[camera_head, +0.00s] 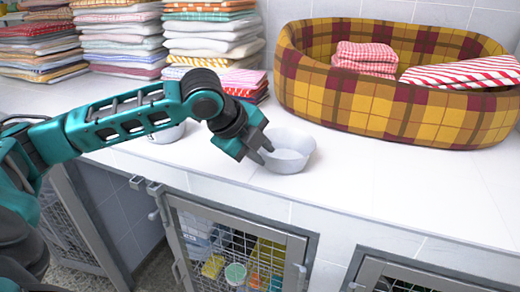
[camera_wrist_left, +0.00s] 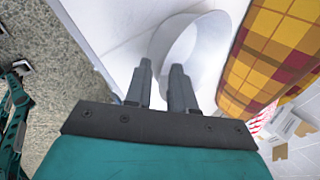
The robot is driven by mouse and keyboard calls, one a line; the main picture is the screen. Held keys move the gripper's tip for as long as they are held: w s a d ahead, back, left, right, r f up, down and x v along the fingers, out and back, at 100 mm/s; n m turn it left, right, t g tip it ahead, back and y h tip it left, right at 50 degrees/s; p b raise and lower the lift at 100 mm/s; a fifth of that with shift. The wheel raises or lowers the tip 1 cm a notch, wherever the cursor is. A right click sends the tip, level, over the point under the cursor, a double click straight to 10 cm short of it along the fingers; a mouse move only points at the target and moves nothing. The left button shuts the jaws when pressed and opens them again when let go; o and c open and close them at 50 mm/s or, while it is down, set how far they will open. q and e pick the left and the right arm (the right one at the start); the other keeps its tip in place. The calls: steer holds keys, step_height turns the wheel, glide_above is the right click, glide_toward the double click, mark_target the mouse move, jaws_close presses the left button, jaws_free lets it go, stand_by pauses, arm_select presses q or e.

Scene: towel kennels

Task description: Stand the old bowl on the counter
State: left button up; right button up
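A pale grey-white bowl (camera_head: 290,150) stands upright on the white counter (camera_head: 350,185), near its front edge. I cannot tell whether it is the old bowl. My left gripper (camera_head: 264,154) is at the bowl's left rim. In the left wrist view, its two fingers (camera_wrist_left: 161,85) are apart, and the bowl's curved wall (camera_wrist_left: 203,45) shows just beyond and between them; contact is unclear. A second white bowl (camera_head: 168,134) is on the counter behind my left arm, partly hidden. A small dark forked end (camera_wrist_left: 22,67) at the wrist view's left edge may be my right gripper.
A plaid pet bed (camera_head: 375,105) with folded red-and-white towels stands to the bowl's right. Stacks of folded towels (camera_head: 212,35) line the back left. Wire-door kennels (camera_head: 235,250) are below the counter. The counter's front right is clear.

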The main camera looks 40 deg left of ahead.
arm_select(q)
steer(key=shift+o, duration=0.5)
steer(key=shift+r, duration=0.15)
steer(key=shift+s+a+r, duration=0.1)
steer(key=shift+s+r, duration=0.05)
steer(key=shift+r, duration=0.15)
steer(key=v, duration=1.1)
steer(key=shift+s+p, duration=0.2)
steer(key=shift+p, duration=0.25)
